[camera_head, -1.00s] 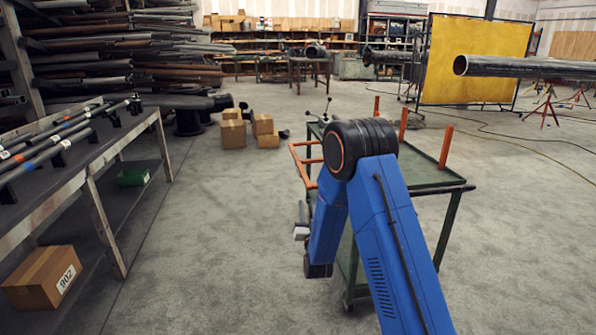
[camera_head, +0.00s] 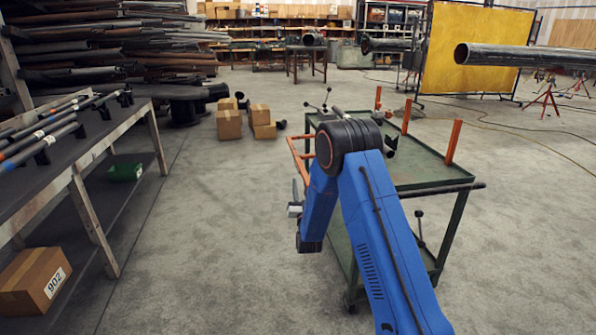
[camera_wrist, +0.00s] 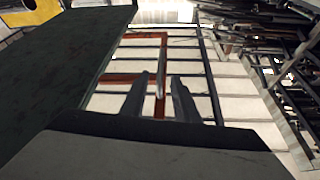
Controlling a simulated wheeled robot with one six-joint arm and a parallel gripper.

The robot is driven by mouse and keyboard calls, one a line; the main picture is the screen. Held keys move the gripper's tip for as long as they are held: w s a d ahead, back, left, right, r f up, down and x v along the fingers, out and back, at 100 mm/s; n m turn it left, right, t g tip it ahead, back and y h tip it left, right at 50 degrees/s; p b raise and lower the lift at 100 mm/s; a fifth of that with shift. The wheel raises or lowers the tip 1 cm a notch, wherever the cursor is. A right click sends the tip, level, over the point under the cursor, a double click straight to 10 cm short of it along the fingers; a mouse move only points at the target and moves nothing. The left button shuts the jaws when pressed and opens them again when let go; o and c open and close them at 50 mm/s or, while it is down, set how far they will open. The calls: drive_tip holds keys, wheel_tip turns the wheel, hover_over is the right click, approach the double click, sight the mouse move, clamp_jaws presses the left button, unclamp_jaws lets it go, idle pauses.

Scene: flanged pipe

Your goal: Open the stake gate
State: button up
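The stake gate, an orange bar frame (camera_head: 296,152), stands at the left end of a green cart (camera_head: 440,182) in the head view, partly hidden behind my arm. In the wrist view orange bars of the gate (camera_wrist: 120,78) show ahead, with an upright bar seen between my fingers. My gripper (camera_wrist: 158,84) is open, its two fingers apart. I cannot tell whether the fingers touch the bar. In the head view my gripper (camera_head: 295,196) shows small at the left of my arm, near the gate's side of the cart.
Orange stakes (camera_head: 453,142) stand on the cart's right side. A workbench with pipes (camera_head: 88,140) runs along the left, a cardboard box (camera_head: 35,280) on its lower shelf. More boxes (camera_head: 229,125) lie on the floor behind. The floor between bench and cart is clear.

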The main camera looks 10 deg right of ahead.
drive_tip(key=x, duration=0.9)
clamp_jaws()
